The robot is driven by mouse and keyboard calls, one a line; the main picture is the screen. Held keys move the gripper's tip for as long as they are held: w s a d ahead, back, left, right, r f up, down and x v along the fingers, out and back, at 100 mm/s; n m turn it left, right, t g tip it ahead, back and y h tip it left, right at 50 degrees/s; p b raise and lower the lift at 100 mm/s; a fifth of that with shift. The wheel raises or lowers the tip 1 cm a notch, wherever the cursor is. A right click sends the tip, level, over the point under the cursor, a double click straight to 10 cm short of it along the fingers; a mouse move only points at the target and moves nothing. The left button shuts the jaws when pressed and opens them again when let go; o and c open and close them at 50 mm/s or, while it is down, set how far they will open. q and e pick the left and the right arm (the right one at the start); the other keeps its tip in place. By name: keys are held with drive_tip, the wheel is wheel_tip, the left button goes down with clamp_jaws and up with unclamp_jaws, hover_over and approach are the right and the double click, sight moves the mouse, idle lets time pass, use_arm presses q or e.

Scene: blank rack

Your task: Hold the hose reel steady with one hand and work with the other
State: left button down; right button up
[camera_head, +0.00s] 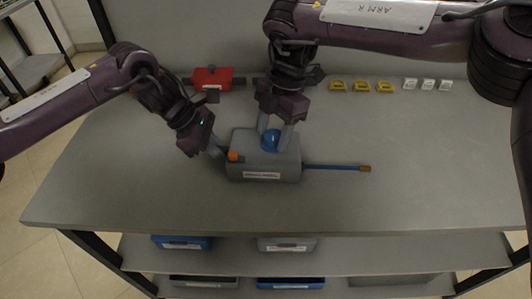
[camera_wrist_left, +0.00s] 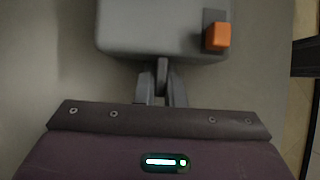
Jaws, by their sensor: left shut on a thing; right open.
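The hose reel is a grey box (camera_head: 262,165) with a pale label on its front, standing on the bench. A blue round part (camera_head: 270,140) sits on its top. An orange block (camera_head: 233,156) is at its left end and also shows in the left wrist view (camera_wrist_left: 217,36). A blue rod or hose (camera_head: 332,167) with a brown tip sticks out to the right. My left gripper (camera_head: 222,153) is shut on the reel's left side; in the left wrist view its fingers (camera_wrist_left: 162,82) meet at the housing edge. My right gripper (camera_head: 275,136) is open, its fingers down around the blue part.
A red box-like object (camera_head: 212,77) lies at the back edge. Several yellow pieces (camera_head: 361,87) and white pieces (camera_head: 427,85) line the back right. Blue bins (camera_head: 182,243) and grey bins (camera_head: 287,244) sit on the shelf below. The bench's front and right are clear.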

drive_tip(key=shift+c, duration=0.4)
drive_tip(key=c, duration=0.7)
drive_tip(key=shift+o, duration=0.2)
drive_tip(key=m, duration=0.2)
drive_tip(key=shift+m, duration=0.4)
drive_tip(key=m, duration=0.2)
drive_tip(key=m+t, duration=0.1)
drive_tip(key=m, duration=0.1)
drive_tip(key=shift+m+t+y, duration=0.3)
drive_tip(key=shift+y, duration=0.1)
drive_tip(key=m+t, duration=0.1)
drive_tip(key=m, duration=0.3)
drive_tip(key=m+t, duration=0.1)
drive_tip(key=m, duration=0.3)
drive_tip(key=shift+m+h, duration=0.3)
drive_tip(key=shift+h, duration=0.1)
